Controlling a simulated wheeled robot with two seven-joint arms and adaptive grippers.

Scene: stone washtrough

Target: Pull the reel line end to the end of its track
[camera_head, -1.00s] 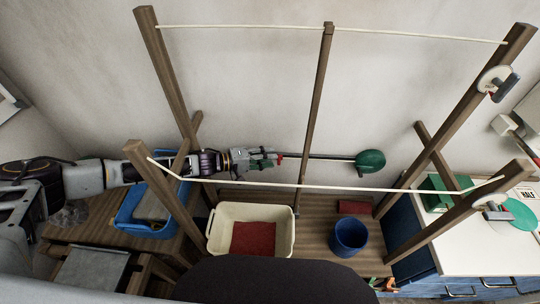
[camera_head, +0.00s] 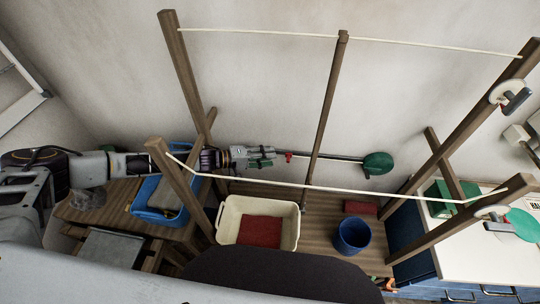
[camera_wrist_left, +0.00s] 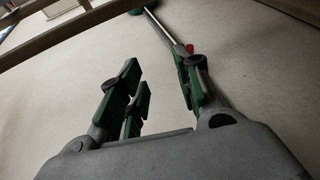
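A green round reel (camera_head: 378,165) is near the back wall, with a thin rod (camera_head: 335,158) running left from it. A small red piece (camera_head: 288,155), which looks like the line end, sits at the rod's left end. My left gripper (camera_head: 272,155) is just left of the red piece, pointing at it, with a small gap between. In the left wrist view the green-padded fingers (camera_wrist_left: 160,85) stand apart with nothing between them. The red piece (camera_wrist_left: 189,47) there is beyond the right finger's tip, with the rod behind it. My right gripper is not in view.
A wooden frame post (camera_head: 180,70) and white cords (camera_head: 330,185) surround my left arm. Below are a cream tub (camera_head: 228,222) with red cloth, a blue bucket (camera_head: 352,236) and a blue crate (camera_head: 150,215). A white-topped counter (camera_head: 470,245) stands at right.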

